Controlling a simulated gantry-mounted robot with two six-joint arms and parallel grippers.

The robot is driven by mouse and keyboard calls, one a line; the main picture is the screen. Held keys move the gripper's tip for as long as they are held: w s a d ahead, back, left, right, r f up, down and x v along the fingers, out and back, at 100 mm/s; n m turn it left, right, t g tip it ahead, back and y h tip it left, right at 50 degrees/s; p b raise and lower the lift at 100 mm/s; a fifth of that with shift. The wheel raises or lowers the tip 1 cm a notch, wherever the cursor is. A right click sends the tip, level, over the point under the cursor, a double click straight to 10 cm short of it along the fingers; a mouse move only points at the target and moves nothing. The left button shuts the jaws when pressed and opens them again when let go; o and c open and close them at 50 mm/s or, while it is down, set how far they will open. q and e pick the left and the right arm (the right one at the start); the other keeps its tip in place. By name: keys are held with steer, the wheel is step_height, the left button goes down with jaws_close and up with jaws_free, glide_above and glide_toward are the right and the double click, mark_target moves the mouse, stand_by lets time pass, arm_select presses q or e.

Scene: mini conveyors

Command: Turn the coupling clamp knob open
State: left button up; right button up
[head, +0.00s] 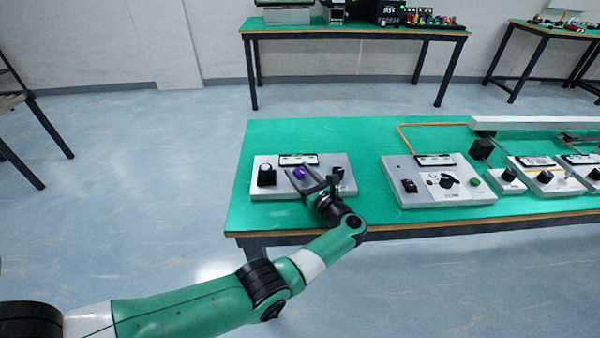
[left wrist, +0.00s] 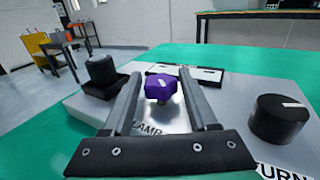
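A purple knob (head: 299,173) with a white mark on its top stands in the middle of a grey panel (head: 285,190) at the left end of the green table. My left gripper (head: 301,180) is open. Its two fingers reach toward the purple knob, which appears between their tips with narrow gaps on both sides in the wrist view. Whether a finger touches it I cannot tell. My right gripper is not in view.
On the same panel are a white-topped black knob (head: 267,175) and another black control (head: 338,172), close on either side of my fingers. A second panel (head: 455,193) with several controls lies to the right. Bare green table (head: 368,150) separates the panels.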

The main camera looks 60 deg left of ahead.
arm_select(q)
steer(key=shift+o, duration=0.9)
steer(key=shift+d, duration=0.2)
steer(key=d, duration=0.7)
steer(key=w+d, duration=0.1)
steer(key=d, duration=0.3)
steer(key=shift+d+p, duration=0.1)
steer(key=shift+p, duration=0.3)
